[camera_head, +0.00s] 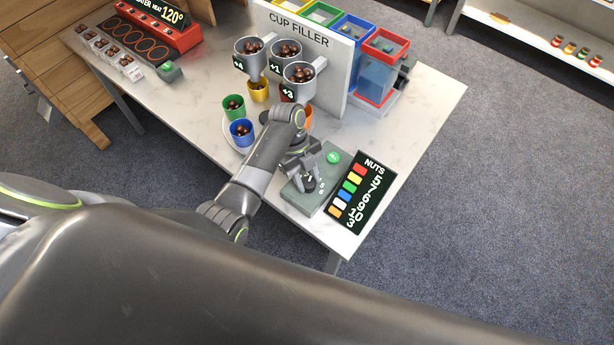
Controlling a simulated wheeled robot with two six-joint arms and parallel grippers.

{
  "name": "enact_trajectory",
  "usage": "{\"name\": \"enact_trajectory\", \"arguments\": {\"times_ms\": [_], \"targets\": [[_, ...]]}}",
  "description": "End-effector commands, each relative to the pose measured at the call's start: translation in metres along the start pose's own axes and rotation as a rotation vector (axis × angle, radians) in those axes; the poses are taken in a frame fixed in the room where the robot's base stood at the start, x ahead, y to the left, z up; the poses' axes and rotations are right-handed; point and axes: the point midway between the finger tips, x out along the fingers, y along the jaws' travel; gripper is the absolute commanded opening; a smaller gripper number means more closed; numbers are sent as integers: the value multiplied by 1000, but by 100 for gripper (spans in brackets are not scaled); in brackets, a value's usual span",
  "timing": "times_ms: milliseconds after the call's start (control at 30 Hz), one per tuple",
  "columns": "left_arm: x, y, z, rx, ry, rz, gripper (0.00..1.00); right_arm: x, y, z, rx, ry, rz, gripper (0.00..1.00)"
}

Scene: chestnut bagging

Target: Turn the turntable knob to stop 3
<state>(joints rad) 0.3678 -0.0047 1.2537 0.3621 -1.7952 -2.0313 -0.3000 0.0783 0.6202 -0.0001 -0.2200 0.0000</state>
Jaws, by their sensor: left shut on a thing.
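The turntable knob (309,184) is a small dark knob on a grey-green control box (299,199) near the table's front right. My left gripper (308,177) points down over the box and is shut on the knob. Small white stop marks show beside the knob, too small to read. The round turntable (229,136) carries coloured cups; the green cup (234,106), blue cup (241,131) and yellow cup (258,91) show, and an orange cup (309,117) is partly hidden behind my arm. My right gripper is not in view.
The cup filler panel (311,42) stands behind the turntable with funnels of chestnuts in front. A black NUTS board (358,192) lies right of the control box, which has a green button (333,157). A red heater (160,27) is at the back left.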

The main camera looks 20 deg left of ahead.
Motion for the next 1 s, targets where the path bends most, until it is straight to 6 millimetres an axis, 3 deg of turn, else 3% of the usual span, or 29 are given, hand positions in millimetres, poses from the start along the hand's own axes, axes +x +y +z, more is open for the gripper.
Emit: {"name": "enact_trajectory", "arguments": {"times_ms": [433,467,600,1000], "targets": [[-1,-1,0,13,-2,2,13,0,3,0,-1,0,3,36],[-1,-1,0,13,-2,2,38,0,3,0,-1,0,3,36],[-1,-1,0,12,-2,3,56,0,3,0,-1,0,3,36],[-8,-1,1,11,-3,2,57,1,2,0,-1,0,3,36]]}}
